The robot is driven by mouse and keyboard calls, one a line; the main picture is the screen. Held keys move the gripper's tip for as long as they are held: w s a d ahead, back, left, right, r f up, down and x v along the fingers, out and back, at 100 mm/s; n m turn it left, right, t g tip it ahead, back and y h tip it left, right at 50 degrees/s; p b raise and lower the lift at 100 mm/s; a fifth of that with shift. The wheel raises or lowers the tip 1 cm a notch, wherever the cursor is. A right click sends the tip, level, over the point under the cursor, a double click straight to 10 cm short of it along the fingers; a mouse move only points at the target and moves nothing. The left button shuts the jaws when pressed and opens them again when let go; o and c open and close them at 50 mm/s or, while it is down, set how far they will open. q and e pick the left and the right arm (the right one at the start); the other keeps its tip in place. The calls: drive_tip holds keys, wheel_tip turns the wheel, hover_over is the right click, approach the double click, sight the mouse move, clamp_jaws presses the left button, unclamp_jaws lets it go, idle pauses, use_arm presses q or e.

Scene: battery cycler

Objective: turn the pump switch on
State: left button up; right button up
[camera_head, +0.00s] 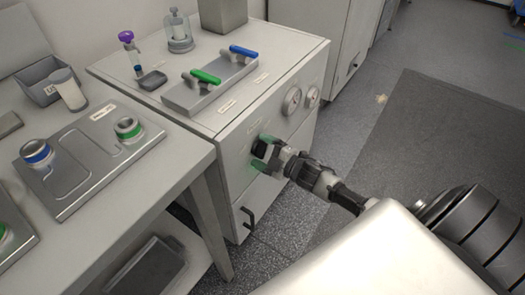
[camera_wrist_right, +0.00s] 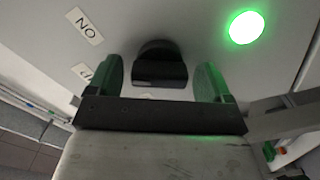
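The pump switch is a black knob (camera_wrist_right: 160,66) on the front panel of the grey cabinet (camera_head: 215,150). In the right wrist view it sits between the two green fingertips of my right gripper (camera_wrist_right: 164,80), with a gap on each side. The gripper is open around it. A round lamp (camera_wrist_right: 246,27) to the right of the knob glows green. A label reading "ON" (camera_wrist_right: 84,25) is at the upper left of that view. In the head view, my right gripper (camera_head: 263,152) is at the cabinet front and partly hides the switch. My left gripper is not in view.
Two round gauges (camera_head: 291,101) are on the panel right of the gripper. A green-handled valve (camera_head: 205,77) and a blue-handled valve (camera_head: 243,51) stand on top. A black drawer handle (camera_head: 248,217) is below. A table with a metal tray (camera_head: 83,165) stands left.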

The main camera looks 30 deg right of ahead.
drive_tip(key=shift+s+d, duration=0.15)
drive_tip(key=shift+s, duration=0.2)
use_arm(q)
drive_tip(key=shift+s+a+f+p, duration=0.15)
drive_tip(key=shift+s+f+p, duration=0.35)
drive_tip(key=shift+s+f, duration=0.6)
use_arm(e)
drive_tip(key=v, duration=1)
drive_tip(key=shift+f, duration=0.1)
